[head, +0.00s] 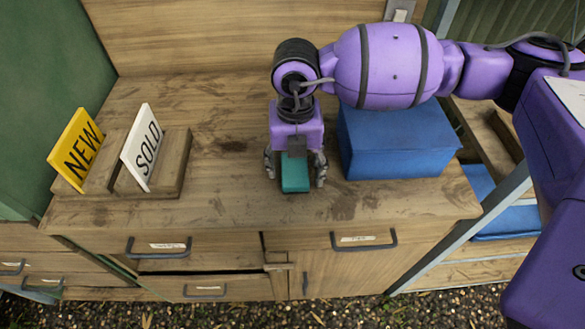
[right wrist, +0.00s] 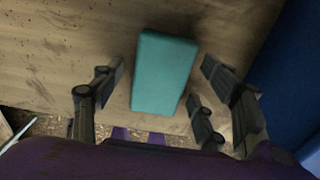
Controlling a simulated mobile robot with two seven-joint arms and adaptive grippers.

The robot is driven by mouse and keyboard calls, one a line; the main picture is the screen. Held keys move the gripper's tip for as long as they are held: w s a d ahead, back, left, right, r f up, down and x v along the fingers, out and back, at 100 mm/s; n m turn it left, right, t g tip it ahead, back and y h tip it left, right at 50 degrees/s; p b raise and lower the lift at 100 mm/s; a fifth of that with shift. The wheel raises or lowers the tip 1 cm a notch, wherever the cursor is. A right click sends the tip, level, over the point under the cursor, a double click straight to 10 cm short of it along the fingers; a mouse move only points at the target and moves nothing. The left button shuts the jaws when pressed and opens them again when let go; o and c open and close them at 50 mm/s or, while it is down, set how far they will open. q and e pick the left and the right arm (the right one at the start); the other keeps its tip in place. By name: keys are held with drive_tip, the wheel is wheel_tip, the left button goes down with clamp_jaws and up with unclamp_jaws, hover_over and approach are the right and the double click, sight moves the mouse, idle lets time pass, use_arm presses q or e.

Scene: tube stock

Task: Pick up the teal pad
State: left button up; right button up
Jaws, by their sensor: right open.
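The teal pad (head: 295,174) is a small block on the wooden worktop, near its front edge. My right gripper (head: 296,178) points down over it, with a finger on each side. In the right wrist view the teal pad (right wrist: 163,75) lies between the open fingers of the right gripper (right wrist: 165,85), with gaps on both sides. The gripper's body hides the pad's back part in the head view. My left gripper is not in view.
A blue box (head: 395,145) stands close to the right of the gripper. A wooden holder (head: 170,178) with a yellow NEW sign (head: 75,150) and a white SOLD sign (head: 142,148) stands at the left. The worktop between holder and gripper is clear.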

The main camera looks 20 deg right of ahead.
sight(295, 168)
drive_tip(key=shift+c, duration=0.5)
drive_tip(key=c, duration=1.1)
drive_tip(key=shift+c, duration=0.3)
drive_tip(key=shift+r, duration=0.1)
drive_tip(key=shift+r, duration=0.35)
wheel_tip(295, 168, up, 2)
drive_tip(key=shift+r, duration=0.2)
drive_tip(key=s+r, duration=0.1)
drive_tip(key=s+a+r, duration=0.1)
drive_tip(key=s+r, duration=0.2)
drive_tip(key=r, duration=0.1)
drive_tip(key=shift+s+a+r, duration=0.2)
drive_tip(key=shift+a+r, duration=0.05)
drive_tip(key=s+a+r, duration=0.2)
drive_tip(key=s+r, duration=0.2)
drive_tip(key=s, duration=0.5)
drive_tip(key=shift+a+r, duration=0.15)
drive_tip(key=shift+a, duration=0.25)
